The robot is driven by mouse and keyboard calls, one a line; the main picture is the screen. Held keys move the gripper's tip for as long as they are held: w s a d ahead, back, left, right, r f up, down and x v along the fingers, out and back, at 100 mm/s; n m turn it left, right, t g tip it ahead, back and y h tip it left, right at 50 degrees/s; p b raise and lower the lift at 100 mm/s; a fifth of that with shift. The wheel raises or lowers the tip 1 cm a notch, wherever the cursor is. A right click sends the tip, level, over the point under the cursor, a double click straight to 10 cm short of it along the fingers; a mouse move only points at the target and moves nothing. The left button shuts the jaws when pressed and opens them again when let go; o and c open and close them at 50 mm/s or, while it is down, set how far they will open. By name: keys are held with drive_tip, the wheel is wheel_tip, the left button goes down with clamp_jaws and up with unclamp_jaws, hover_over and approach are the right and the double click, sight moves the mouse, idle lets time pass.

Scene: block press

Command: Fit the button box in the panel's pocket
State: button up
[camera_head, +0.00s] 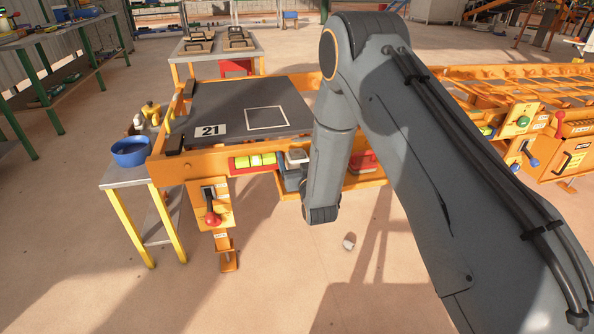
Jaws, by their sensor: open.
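I cannot make out my gripper; my grey arm comes in from the lower right, bends at the top and drops in front of the orange press frame (222,161), with its low end in front of the frame's front side. On the frame's left leg, an orange panel (210,190) carries a lever with a red knob (212,218). At the right, an orange box with a green button (522,121) sits on another orange frame. I cannot tell which of these is the button box, and I see no clear pocket.
The dark plate (215,104) on the frame bears a white square outline and the number 21. A blue bowl (131,152) stands on a side table at the left. A small grey object (348,242) lies on the open floor. A grey table (216,47) stands behind.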

clamp_jaws()
idle(0.4)
drive_tip(key=shift+r, duration=0.1)
wheel_tip(320, 180, up, 9)
drive_tip(key=shift+d+r+p, duration=0.15)
drive_tip(key=shift+d+p, duration=0.1)
drive_tip(key=shift+p, duration=0.05)
drive_tip(key=s+d+f+m+h+p, duration=0.1)
drive_tip(key=s+d+f+h+p, duration=0.1)
drive_tip(key=s+d, duration=0.7)
drive_tip(key=s+d+f+m+h+p, duration=0.2)
drive_tip(key=s+d+f+h+p, duration=0.1)
drive_tip(key=s+d+p, duration=0.4)
drive_tip(key=s+d+f, duration=0.1)
drive_tip(key=s+d, duration=0.2)
drive_tip(key=d, duration=0.3)
drive_tip(key=shift+s+d+f+t, duration=0.2)
drive_tip(key=shift+s+d+t, duration=0.1)
drive_tip(key=shift+d, duration=0.1)
drive_tip(key=shift+d, duration=0.1)
